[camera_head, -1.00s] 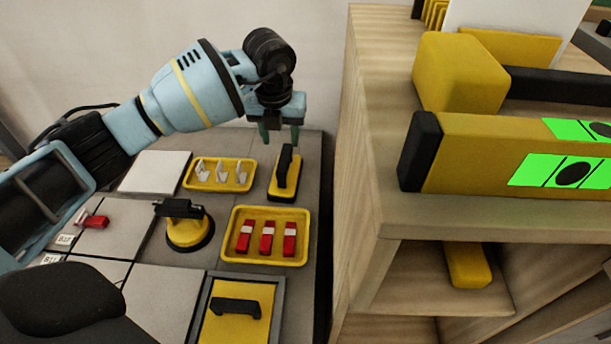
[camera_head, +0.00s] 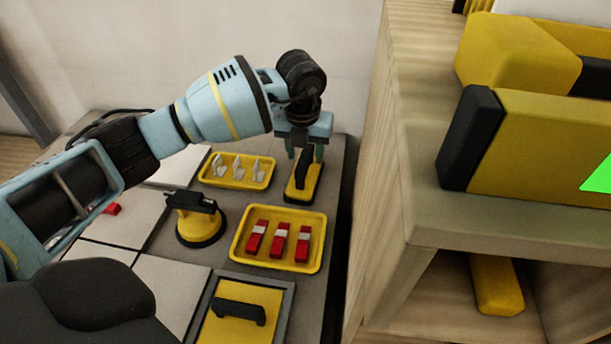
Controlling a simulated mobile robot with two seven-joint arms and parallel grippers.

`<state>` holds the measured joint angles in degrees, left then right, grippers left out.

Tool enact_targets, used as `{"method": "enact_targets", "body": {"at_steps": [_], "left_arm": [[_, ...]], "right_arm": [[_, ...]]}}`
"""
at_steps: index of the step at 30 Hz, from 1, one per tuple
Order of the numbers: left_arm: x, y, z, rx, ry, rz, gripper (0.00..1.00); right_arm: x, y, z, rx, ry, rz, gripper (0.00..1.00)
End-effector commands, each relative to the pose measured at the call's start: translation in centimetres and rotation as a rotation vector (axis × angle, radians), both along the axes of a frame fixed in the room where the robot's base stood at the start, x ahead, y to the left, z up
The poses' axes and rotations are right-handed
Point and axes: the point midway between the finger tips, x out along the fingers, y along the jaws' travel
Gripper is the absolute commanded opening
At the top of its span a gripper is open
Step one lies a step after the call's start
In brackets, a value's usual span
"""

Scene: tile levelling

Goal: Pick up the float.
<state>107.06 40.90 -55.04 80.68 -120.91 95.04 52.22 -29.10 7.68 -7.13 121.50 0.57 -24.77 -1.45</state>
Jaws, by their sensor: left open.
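The float (camera_head: 293,194), a narrow yellow pad with a black handle (camera_head: 304,167) on top, lies at the back right of the grey work surface. My left gripper (camera_head: 305,153) is open, pointing down over it. Its two green fingers appear on either side of the top end of the handle; I cannot tell whether they touch it. My right gripper is not in view.
A yellow tray with white clips (camera_head: 214,170) is left of the float; a yellow tray with red wedges (camera_head: 235,249) is in front. A suction lifter (camera_head: 190,232) and a yellow plate with a black handle (camera_head: 215,325) lie nearer. A wooden shelf (camera_head: 395,215) stands right.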

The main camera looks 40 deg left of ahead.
Motion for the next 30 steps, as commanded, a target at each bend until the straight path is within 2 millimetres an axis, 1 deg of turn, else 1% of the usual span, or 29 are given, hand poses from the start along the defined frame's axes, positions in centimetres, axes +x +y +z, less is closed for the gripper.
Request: {"method": "enact_targets", "body": {"at_steps": [1, 6, 9, 15, 26, 30], "left_arm": [[0.0, 0.1, -1.2, 0.001, 0.005, 0.0, 0.47], [0.2, 0.2, -3.5, 0.001, 0.004, 0.0, 0.47], [0.3, 0.2, -4.0, 0.0, 0.002, 0.0, 0.47], [0.3, 0.2, -3.9, 0.001, 0.0, 0.0, 0.47], [0.3, 0.2, -3.9, 0.001, 0.001, -0.001, 0.0], [0.3, 0.2, -3.8, 0.0, -0.001, 0.0, 0.0]], "right_arm": [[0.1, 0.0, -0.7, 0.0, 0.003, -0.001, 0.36], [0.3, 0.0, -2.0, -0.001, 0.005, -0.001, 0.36], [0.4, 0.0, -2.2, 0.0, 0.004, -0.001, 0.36], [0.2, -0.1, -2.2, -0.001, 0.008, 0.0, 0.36], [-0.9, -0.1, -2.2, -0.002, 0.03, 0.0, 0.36], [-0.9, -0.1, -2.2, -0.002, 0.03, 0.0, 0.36]]}}
